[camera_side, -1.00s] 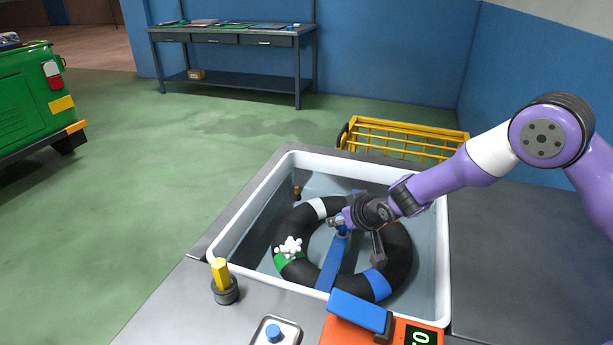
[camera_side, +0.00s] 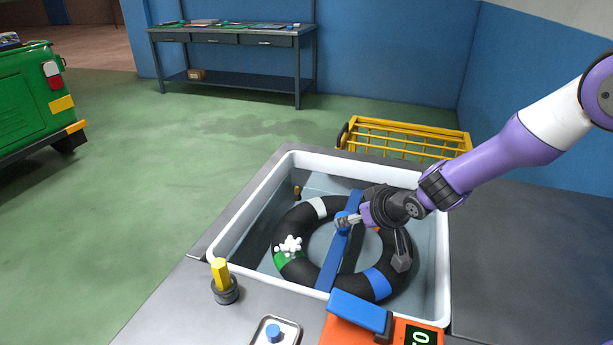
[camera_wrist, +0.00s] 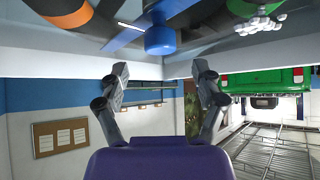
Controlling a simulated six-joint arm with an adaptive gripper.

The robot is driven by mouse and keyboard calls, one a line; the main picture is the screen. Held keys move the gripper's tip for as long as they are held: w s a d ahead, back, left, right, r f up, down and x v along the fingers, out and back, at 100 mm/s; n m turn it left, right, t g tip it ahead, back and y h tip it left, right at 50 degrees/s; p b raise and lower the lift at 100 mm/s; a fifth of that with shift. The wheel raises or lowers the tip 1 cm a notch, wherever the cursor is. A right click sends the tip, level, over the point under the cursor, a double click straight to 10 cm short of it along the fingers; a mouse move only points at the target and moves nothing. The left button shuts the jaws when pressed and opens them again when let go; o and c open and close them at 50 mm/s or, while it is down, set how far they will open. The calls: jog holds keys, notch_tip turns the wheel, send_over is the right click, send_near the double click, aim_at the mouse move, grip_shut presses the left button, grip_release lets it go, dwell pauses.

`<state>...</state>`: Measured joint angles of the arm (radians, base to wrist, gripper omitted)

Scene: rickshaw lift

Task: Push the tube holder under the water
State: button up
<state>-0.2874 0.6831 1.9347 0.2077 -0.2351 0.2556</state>
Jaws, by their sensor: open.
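The tube holder (camera_side: 335,255) is a blue bar with a raised blue knob, lying across the black inner tube (camera_side: 297,218) in the water of the white tank. The knob (camera_wrist: 160,40) also shows at the top of the wrist view, ahead of my fingers. The tube has white, green, blue and orange patches, with white bubbles (camera_side: 290,245) on its left side. I cannot tell how deep the bar sits. My gripper (camera_side: 385,228) is over the right part of the tube, close to the knob. In the wrist view my gripper (camera_wrist: 161,72) has its fingers apart with nothing between them.
The tank's white rim (camera_side: 238,222) surrounds the work. A yellow valve or post (camera_side: 222,275), a small tray (camera_side: 275,333) and an orange device with a display (camera_side: 345,335) stand at its front. A yellow rack (camera_side: 400,138) is behind.

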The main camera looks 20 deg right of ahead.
jog(key=shift+v, duration=2.45)
jog(key=s+d+r+g, duration=0.2)
jog(key=s+d+r, duration=0.4)
jog(key=s+r, duration=0.35)
jog(key=s+d+r+g, duration=0.1)
jog(key=s+r, duration=0.3)
jog(key=s, duration=0.6)
jog(key=shift+s+d, duration=0.3)
jog(key=shift+d, duration=0.1)
